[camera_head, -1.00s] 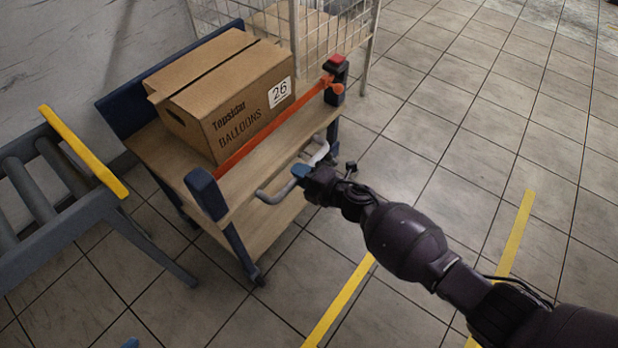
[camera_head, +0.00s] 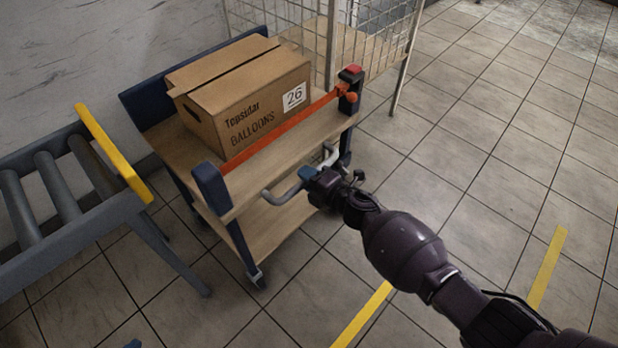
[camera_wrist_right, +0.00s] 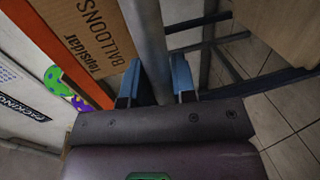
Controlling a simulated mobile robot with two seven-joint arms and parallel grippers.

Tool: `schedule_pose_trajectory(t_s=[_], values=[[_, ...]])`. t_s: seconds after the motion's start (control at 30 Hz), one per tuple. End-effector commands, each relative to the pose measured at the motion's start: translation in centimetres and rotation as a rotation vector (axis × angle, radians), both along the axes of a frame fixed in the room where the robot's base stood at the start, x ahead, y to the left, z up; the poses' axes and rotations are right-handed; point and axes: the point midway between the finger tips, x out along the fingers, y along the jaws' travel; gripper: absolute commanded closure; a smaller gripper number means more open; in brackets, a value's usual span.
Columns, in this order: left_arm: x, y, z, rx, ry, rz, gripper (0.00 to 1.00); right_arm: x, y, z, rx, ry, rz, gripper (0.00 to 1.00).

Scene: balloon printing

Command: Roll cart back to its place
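The cart (camera_head: 287,226) has wooden shelves, dark blue ends and a grey bent handle (camera_head: 277,198) on its near side. A brown balloon box (camera_head: 240,96) marked 26 rests on its top shelf behind an orange bar (camera_head: 285,128). My right gripper (camera_head: 309,173) is at the handle. In the right wrist view, the blue fingers of the right gripper (camera_wrist_right: 156,80) lie close on both sides of the grey handle bar (camera_wrist_right: 150,40). A small blue tip at the bottom left edge (camera_head: 133,344) appears to be my left gripper, mostly cut off.
A roller conveyor (camera_head: 70,240) with a yellow end bar stands close to the cart's left. A wire cage rack (camera_head: 375,40) stands behind and right of it. The wall is behind. Yellow floor lines (camera_head: 362,315) mark the open tiled floor on the right.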

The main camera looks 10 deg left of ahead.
Motion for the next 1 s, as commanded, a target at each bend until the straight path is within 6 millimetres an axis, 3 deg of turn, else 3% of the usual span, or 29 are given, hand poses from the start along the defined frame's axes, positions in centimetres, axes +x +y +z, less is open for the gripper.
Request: schedule_pose_trajectory(t_s=[0.13,0.53,1.0], values=[[0.0,0.0,0.0,0.002,0.002,-0.001,0.40,0.0,0.1,0.2,0.002,-0.002,0.002,0.55],[0.2,0.1,0.4,0.006,-0.001,-0.002,0.40,-0.4,-0.7,0.4,0.000,-0.003,0.002,0.55],[-0.1,0.2,1.0,0.001,0.041,0.016,0.40,-4.5,-6.5,2.3,0.000,-0.008,0.002,0.55]])
